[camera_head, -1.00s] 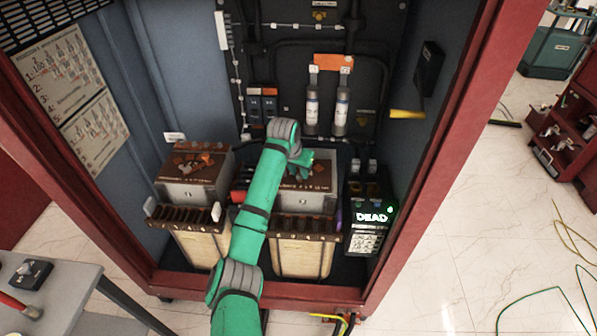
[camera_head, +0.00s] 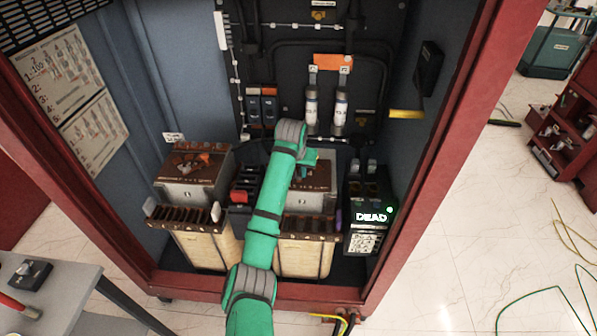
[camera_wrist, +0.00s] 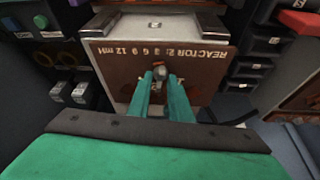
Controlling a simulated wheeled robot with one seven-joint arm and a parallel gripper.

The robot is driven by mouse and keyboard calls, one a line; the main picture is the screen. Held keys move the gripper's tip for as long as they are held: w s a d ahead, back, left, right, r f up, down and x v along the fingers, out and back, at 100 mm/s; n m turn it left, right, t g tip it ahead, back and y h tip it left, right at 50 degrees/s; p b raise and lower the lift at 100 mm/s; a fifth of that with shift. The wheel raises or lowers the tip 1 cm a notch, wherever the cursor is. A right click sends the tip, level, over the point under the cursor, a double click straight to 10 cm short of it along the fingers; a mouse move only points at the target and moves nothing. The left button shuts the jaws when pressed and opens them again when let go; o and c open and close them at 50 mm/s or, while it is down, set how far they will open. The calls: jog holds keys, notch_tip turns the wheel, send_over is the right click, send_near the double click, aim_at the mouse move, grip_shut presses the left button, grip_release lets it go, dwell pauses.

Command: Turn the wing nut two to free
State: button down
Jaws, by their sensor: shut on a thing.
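The reactor 2 unit, a grey block with a brown labelled top panel, stands in the cabinet in the head view (camera_head: 318,200). In the wrist view its panel (camera_wrist: 205,78) carries the lettering "REACTOR 2" and a row of numbers, seen upside down. In the head view my gripper (camera_head: 311,160) is over the right-hand reactor, and my wrist hides the nut there.
A similar reactor (camera_head: 190,192) with a brown top stands to the left. A black tester (camera_head: 368,216) showing "DEAD" stands close on the right. Two fuse-like cylinders (camera_head: 312,108) are on the back wall. The red cabinet frame (camera_head: 425,160) bounds the right side.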

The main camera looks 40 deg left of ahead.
jog(key=c, duration=1.9)
grip_release()
jog(key=v, duration=1)
jog(key=shift+s+r, duration=0.25)
jog(key=shift+r, duration=0.1)
